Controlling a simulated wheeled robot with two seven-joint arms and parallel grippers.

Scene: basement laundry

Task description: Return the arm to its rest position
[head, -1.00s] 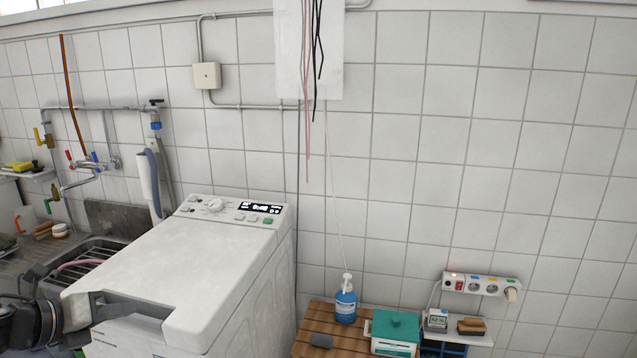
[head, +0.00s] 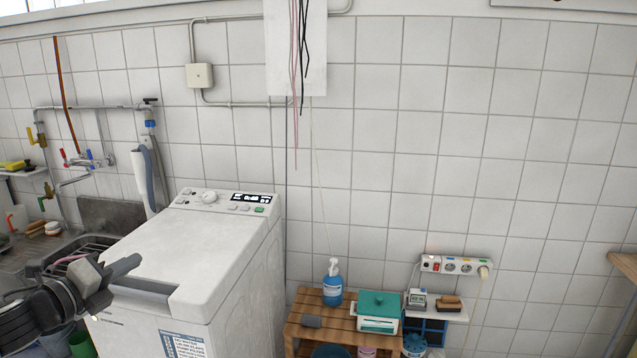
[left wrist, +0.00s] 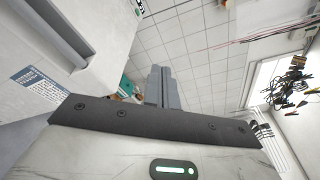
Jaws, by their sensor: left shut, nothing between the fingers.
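My left gripper (head: 122,268) comes in from the left in the head view, in front of the white top-loading washing machine (head: 190,245). Its fingers are together and empty. In the left wrist view, the closed fingers (left wrist: 162,88) point toward the tiled wall, with the washing machine (left wrist: 75,45) at the upper left. In the head view the fingers overlap the machine's front handle area; I cannot tell whether they touch it. My right gripper is not in view.
A sink (head: 75,250) is at the left, with taps above it. A slatted wooden stand (head: 345,331) right of the machine holds a blue soap bottle (head: 332,285) and a green-lidded box (head: 378,307). A power strip (head: 455,265) is on the wall. A wooden surface edge (head: 626,265) shows at the far right.

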